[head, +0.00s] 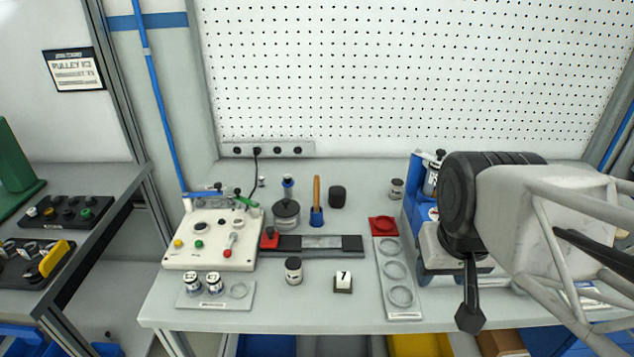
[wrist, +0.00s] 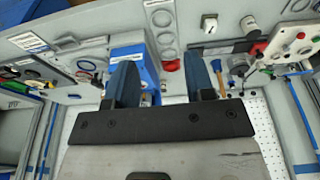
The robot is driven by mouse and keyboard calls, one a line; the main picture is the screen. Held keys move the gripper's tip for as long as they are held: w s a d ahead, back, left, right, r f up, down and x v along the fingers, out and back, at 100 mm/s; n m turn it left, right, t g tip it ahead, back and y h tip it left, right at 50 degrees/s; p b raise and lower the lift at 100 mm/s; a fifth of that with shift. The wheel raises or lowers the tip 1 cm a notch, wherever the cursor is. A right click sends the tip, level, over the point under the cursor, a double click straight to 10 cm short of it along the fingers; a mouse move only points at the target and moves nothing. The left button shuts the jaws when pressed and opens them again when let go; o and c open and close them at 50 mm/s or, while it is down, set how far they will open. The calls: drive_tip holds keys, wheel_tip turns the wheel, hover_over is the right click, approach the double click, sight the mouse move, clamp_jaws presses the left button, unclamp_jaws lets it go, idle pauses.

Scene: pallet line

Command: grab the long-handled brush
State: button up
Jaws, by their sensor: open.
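The long-handled brush (head: 317,193) stands upright at the middle back of the grey bench, with a slim brown handle above a blue lower part. In the wrist view what looks like the brush (wrist: 229,75) shows beside the right-hand finger, partly hidden. My gripper (head: 471,310) is to the right of the brush in the head view, over the bench's right side and well apart from it. In the wrist view its two dark blue fingers (wrist: 161,82) are spread with nothing held between them.
A dark round pot (head: 286,214) stands left of the brush and a black cylinder (head: 337,197) right of it. A black rail (head: 345,244) lies in front. A tray with round recesses (head: 408,314) and a blue machine (head: 412,180) stand to the right.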

drive_tip(key=w+a+r+n, duration=0.2)
drive_tip(key=w+a+n, duration=0.15)
drive_tip(key=w, duration=0.85)
drive_tip(key=n+g, duration=0.3)
drive_tip(key=n, duration=0.7)
approach(317, 175)
drive_tip(key=f, duration=0.5)
drive_tip(key=shift+s+d, duration=0.2)
drive_tip(key=shift+s, duration=0.15)
drive_tip(key=shift+w+a+f, duration=0.2)
drive_tip(key=shift+w, duration=0.05)
drive_tip(key=shift+f, duration=0.1)
drive_tip(key=shift+f, duration=1.2)
drive_tip(key=shift+f, duration=0.1)
